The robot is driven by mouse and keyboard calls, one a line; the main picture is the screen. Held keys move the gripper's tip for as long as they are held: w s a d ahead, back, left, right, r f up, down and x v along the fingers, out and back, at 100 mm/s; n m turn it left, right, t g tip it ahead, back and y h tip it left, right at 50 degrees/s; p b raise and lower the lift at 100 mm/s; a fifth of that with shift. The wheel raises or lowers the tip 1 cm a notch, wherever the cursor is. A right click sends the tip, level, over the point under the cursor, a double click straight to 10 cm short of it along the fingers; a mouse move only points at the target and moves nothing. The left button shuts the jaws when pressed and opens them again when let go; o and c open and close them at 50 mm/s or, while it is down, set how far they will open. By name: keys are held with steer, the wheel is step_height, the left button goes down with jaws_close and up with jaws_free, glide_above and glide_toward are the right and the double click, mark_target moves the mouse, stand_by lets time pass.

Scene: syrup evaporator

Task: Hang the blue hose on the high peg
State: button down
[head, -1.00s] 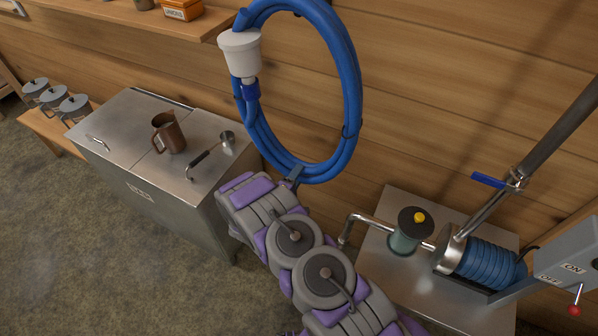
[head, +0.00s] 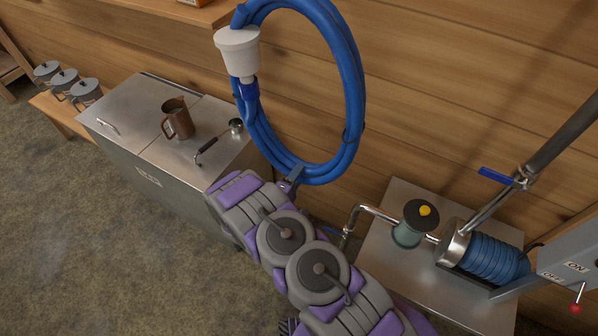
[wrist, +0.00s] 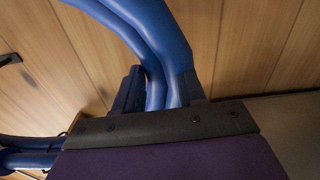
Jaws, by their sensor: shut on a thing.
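The blue hose (head: 352,88) is coiled into an upright loop in the head view, with a white cup-shaped fitting (head: 238,52) at its upper left. My gripper (head: 292,177) is shut on the bottom of the coil and holds it up in front of the wooden wall. In the wrist view, two strands of the hose (wrist: 160,50) pass between the dark fingers of my gripper (wrist: 158,90). The top of the coil is cut off by the head view's upper edge. I cannot make out the high peg in either view; a dark piece (wrist: 10,59) on the wall in the wrist view is unclear.
A steel cabinet (head: 130,125) at left bears a brown pitcher (head: 178,118) and a ladle (head: 220,142). A wooden shelf (head: 180,12) is at upper left. At right, a steel stand (head: 400,270) carries a pump, pipes and a switch box (head: 570,270). Floor is open at lower left.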

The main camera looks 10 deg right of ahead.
steer(key=shift+v, duration=1.35)
steer(key=shift+r, duration=0.15)
step_height(320, 180, up, 30)
steer(key=p, duration=1.7)
steer(key=shift+s, duration=0.4)
step_height(320, 180, up, 30)
steer(key=s+p, duration=0.1)
steer(key=p, duration=1.2)
steer(key=shift+p, duration=0.35)
